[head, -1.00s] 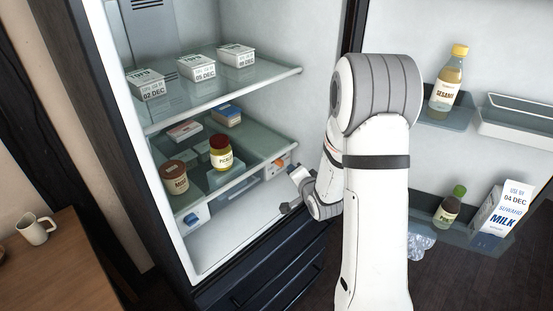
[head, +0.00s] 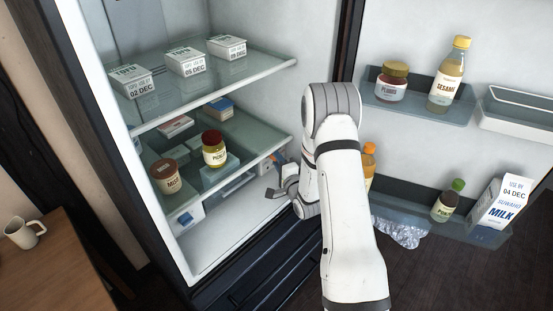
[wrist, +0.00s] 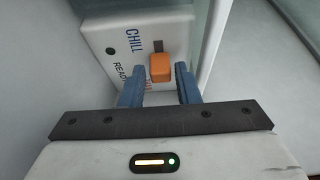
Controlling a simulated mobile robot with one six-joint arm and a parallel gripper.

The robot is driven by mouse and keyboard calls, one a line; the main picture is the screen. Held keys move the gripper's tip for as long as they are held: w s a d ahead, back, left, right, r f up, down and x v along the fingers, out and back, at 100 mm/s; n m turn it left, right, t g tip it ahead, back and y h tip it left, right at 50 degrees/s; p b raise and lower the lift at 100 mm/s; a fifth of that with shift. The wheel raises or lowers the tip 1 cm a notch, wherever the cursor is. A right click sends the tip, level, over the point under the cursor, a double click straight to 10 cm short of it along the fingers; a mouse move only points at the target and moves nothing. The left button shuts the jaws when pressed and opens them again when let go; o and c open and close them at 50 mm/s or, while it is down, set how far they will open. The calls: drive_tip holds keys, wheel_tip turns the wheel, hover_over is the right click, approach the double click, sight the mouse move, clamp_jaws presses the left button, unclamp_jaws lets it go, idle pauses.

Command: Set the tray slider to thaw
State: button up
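The tray slider's orange knob (wrist: 160,68) sits on a white panel (wrist: 95,45) in the wrist view, with a dark slot above it in the picture. The panel reads CHILL, then READY nearer me; orange lettering beyond that is mostly hidden by a finger. My gripper (wrist: 157,76) is open, its blue fingers apart on either side of the knob, gaps visible. I cannot tell how far the tips reach along the knob. In the head view the panel (head: 263,168) is under the lower glass shelf, and my wrist partly covers that area.
The lower glass shelf (head: 243,166) holds a miso jar (head: 166,177), a pickle jar (head: 214,149) and small boxes just above. Tofu boxes (head: 186,61) stand on the upper shelf. The open door's bins with bottles and milk (head: 502,205) are to the right. The compartment floor is clear.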

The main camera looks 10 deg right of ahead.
drive_tip(key=shift+w+a, duration=0.15)
drive_tip(key=shift+w, duration=0.3)
drive_tip(key=shift+c, duration=0.3)
clamp_jaws()
